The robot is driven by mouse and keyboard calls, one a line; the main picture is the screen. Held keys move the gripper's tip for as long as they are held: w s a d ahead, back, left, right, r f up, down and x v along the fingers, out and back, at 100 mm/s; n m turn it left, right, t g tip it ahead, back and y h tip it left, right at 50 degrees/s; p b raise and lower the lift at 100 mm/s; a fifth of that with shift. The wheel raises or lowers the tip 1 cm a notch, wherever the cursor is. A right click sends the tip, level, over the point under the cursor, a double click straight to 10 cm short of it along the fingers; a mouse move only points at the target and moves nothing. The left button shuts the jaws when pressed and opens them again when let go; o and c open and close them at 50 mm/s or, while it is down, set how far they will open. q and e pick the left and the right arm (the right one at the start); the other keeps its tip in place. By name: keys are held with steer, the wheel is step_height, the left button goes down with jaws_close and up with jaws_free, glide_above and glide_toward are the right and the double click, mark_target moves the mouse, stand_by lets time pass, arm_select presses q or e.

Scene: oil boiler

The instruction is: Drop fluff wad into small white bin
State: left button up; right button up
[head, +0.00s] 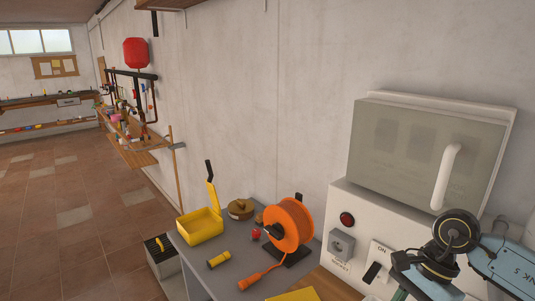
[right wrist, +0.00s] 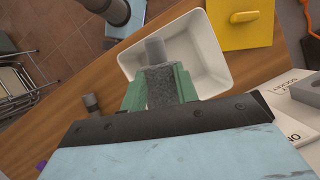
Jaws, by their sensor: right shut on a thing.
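The fluff wad (right wrist: 160,90) is a dark grey, rough lump between the green fingers of my right gripper (right wrist: 160,86) in the right wrist view. My right gripper is shut on it. A paler grey piece (right wrist: 155,50) shows just beyond the wad; I cannot tell whether it is part of it. The small white bin (right wrist: 212,62) lies beneath the fingers, its open top facing the camera. The wad and fingers overlap the bin's opening and hide its near left part; the height between them is unclear. In the head view my right arm is at the lower right. My left gripper is not in view.
The bin stands on a wooden surface (right wrist: 75,85). A yellow object (right wrist: 240,22) lies beside it. A white switch box (right wrist: 290,120) is at the right. The head view shows an orange cable reel (head: 292,225) and a yellow box (head: 200,226) on a grey table.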

steer(key=shift+f, duration=0.1)
steer(key=o, duration=1)
steer(key=b+v, duration=0.2)
steer(key=v, duration=1.1)
steer(key=shift+w+d, duration=0.1)
steer(key=shift+d, duration=0.05)
